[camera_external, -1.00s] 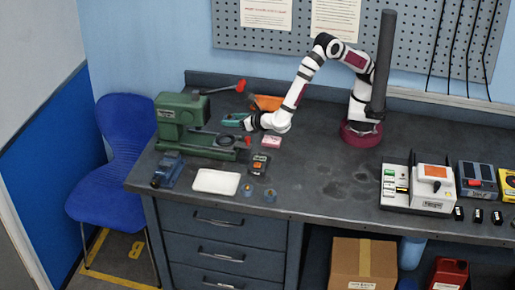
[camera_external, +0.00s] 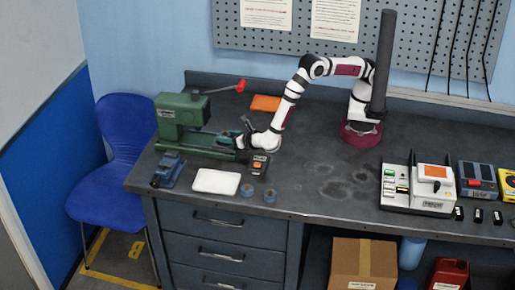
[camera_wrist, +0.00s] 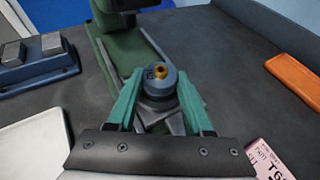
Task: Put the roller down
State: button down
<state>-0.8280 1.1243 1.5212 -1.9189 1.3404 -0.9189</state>
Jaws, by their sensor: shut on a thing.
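My gripper (camera_wrist: 160,98) has teal fingers shut around the roller (camera_wrist: 160,78), a short grey-blue cylinder with a brass knob on top. In the wrist view the roller is upright between the fingers, in front of the green machine (camera_wrist: 128,48). In the external view my gripper (camera_external: 231,137) is over or just beside the right part of the green machine's base (camera_external: 195,146). The roller is too small and covered to make out there. The underside of the roller is hidden, so I cannot tell whether it touches anything.
A white tray (camera_external: 215,182), a blue block device (camera_external: 168,170), a dark meter with an orange display (camera_external: 259,164) and two small round pieces (camera_external: 247,190) lie nearby. An orange block (camera_external: 265,103) is behind. The bench's middle is clear.

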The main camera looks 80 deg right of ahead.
jog(key=shift+s+f, duration=0.1)
jog(key=shift+f, duration=0.45)
jog(key=shift+c, duration=1.8)
grip_release()
jog(key=shift+o, duration=0.3)
jog(key=r+v, duration=0.1)
jog(key=v, duration=1.1)
jog(key=s+d+r+m+g+h, duration=0.1)
jog(key=d+r+m+g, duration=0.25)
jog(key=d, duration=0.25)
jog(key=s+d+r+m+g, duration=0.1)
jog(key=d+r+m+g, duration=0.1)
jog(key=d+m, duration=0.35)
jog(key=s+d+r+m+g+h, duration=0.1)
jog(key=s+d+r+m+g, duration=0.2)
jog(key=d, duration=0.4)
jog(key=s+d+r+m+g+y, duration=0.45)
jog(key=s+d+m, duration=0.45)
jog(key=s+m, duration=0.3)
jog(key=s+a+m+t+y, duration=0.1)
jog(key=s+a+m+y, duration=0.2)
jog(key=s+m+y, duration=0.3)
jog(key=s+m, duration=0.2)
jog(key=m, duration=0.3)
jog(key=shift+a, duration=0.2)
jog(key=shift+s+f, duration=0.1)
jog(key=shift+s, duration=0.05)
